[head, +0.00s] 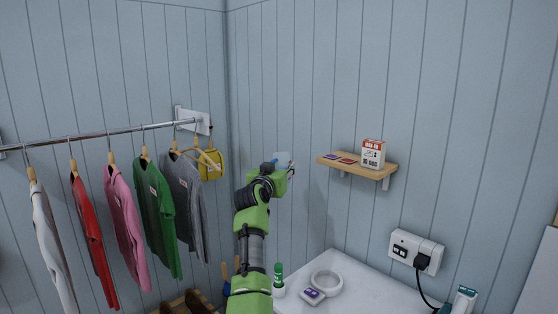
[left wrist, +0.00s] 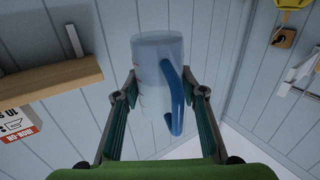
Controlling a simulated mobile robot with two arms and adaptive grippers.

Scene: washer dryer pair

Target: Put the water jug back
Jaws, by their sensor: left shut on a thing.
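The water jug is a clear, bluish measuring jug with a blue handle. In the left wrist view the jug (left wrist: 152,75) is between the two fingers of my left gripper (left wrist: 164,92), which is shut on its body. In the head view the jug (head: 283,157) shows only in small part behind my left gripper (head: 290,168), held in the air to the left of the wooden wall shelf (head: 357,167). The shelf also shows in the left wrist view (left wrist: 50,80).
A red and white box (head: 373,154) and small dark packets (head: 340,159) are on the shelf. Below, a white top (head: 365,290) bears a white ring (head: 327,282) and a green-capped bottle (head: 279,280). Shirts (head: 155,215) hang from a rail at left. Wall sockets (head: 416,252) are at right.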

